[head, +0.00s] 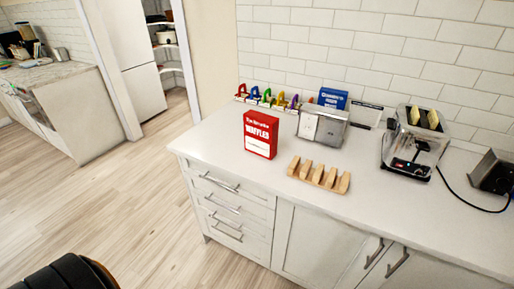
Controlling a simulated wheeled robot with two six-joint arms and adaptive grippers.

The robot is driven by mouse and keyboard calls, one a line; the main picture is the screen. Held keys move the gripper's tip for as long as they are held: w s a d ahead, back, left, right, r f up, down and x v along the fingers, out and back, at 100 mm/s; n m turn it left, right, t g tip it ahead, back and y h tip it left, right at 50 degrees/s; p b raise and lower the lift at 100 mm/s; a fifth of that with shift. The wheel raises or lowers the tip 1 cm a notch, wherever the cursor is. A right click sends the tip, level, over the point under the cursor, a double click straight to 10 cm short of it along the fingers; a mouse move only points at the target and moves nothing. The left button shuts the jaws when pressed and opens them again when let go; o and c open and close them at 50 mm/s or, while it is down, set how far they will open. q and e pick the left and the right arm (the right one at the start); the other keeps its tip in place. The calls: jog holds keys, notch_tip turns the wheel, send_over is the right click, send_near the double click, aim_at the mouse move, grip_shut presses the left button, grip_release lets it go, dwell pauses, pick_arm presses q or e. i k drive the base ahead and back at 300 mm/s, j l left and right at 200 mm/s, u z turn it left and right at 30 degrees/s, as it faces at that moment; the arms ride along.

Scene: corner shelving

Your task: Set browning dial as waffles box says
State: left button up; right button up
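A red and white waffles box (261,135) stands upright on the white counter. A chrome toaster (428,141) stands further right near the tiled wall. Two pale slices (424,118) stick up out of its slots. Its dark control panel (407,166) faces the counter's front edge; small controls show there, but I cannot tell which is the browning dial or how it is set. Neither of my grippers is in view.
A wooden rack (319,175) lies in front of a metal and white appliance (323,125). A blue box (333,98) and several coloured hooked items stand behind. A dark device (492,172) with a black cord sits at far right. The counter front (400,218) is clear.

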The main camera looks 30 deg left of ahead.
aim_at(418, 171)
jog(key=j+z, duration=0.15)
jog(key=j, duration=1.2)
